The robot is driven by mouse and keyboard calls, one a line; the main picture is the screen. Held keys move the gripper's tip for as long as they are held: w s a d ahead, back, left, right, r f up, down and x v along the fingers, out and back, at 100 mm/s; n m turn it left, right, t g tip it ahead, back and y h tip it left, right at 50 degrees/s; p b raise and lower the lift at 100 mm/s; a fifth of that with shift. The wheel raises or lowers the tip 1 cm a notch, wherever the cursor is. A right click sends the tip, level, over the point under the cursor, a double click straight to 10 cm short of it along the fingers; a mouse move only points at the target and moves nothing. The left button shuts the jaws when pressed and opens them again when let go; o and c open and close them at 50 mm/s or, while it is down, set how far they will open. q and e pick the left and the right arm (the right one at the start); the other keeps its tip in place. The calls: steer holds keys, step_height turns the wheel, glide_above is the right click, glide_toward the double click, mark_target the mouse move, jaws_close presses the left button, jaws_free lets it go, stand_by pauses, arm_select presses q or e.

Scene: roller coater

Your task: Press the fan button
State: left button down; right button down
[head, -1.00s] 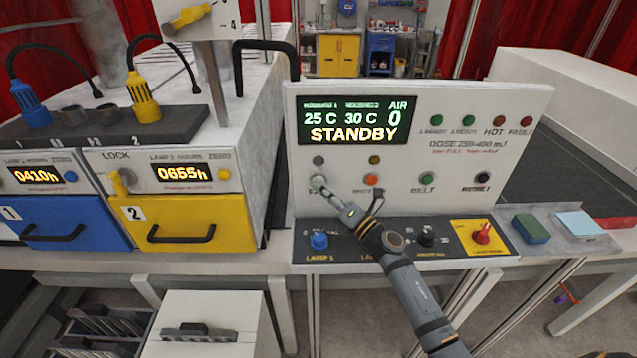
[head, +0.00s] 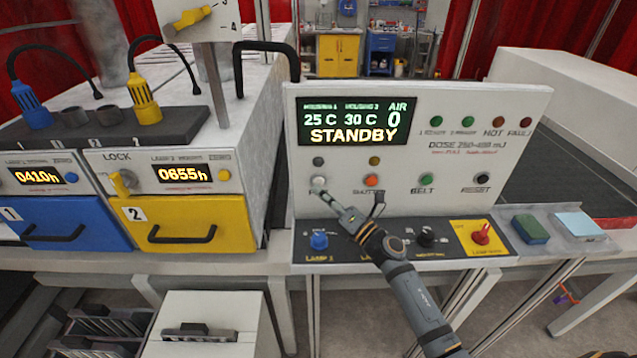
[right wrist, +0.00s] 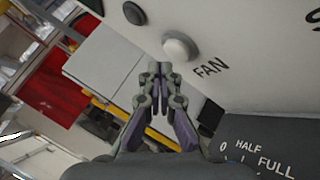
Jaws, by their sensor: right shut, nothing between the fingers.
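The fan button (head: 318,181) is a round white button at the lower left of the white control panel (head: 400,150). In the right wrist view the fan button (right wrist: 180,47) has the word FAN beside it. My right gripper (head: 324,194) is shut and empty, with its fingertips just below the button. In the right wrist view the right gripper (right wrist: 161,70) has its tips close to the button's edge; I cannot tell whether they touch. The unlit grey lamp (head: 318,160) sits above the button. My left gripper is not in view.
The display (head: 354,120) reads STANDBY, with AIR 0. An orange button (head: 371,180), a green belt button (head: 425,181) and a black reset button (head: 483,179) sit to the right. A blue knob (head: 319,241) and a red knob (head: 481,233) stand on the ledge below.

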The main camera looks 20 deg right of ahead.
steer(key=s, duration=0.2)
steer(key=s+a, duration=0.1)
steer(key=s, duration=0.1)
steer(key=shift+s+a+p, duration=0.2)
steer(key=shift+s+p, duration=0.15)
steer(key=shift+s, duration=0.05)
stand_by(0.7)
